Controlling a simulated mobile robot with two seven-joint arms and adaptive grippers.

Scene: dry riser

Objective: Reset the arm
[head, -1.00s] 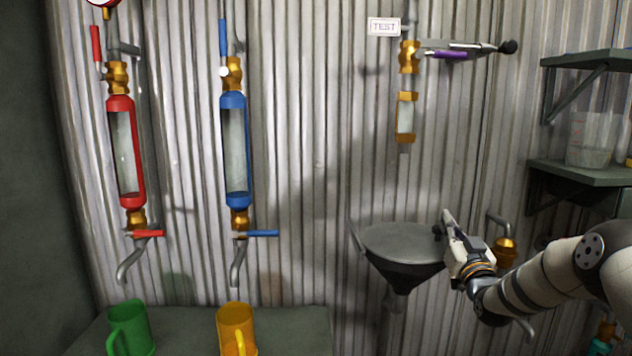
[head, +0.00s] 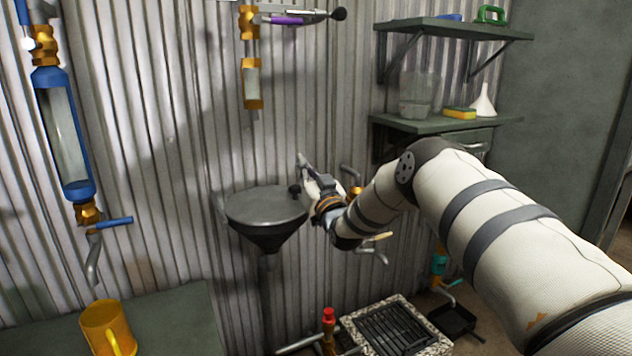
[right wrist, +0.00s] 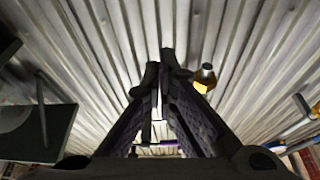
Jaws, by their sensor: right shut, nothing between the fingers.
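My right arm (head: 480,220) comes in from the right in the head view. Its gripper (head: 302,172) is beside the right rim of the grey funnel-shaped basin (head: 262,210), pointing up and to the left. In the right wrist view the two dark fingers (right wrist: 165,75) converge toward their tips, with nothing held between them. The corrugated wall lies beyond the fingers. Whether the gripper touches the basin rim cannot be told. My left gripper is in no view.
Shelves (head: 440,125) hold a clear jug (head: 418,95), a sponge (head: 459,112) and a white funnel (head: 483,102). A blue sight tube (head: 65,135) hangs at left above a yellow mug (head: 108,328). A floor drain grate (head: 395,330) and a red-topped valve (head: 328,316) are below.

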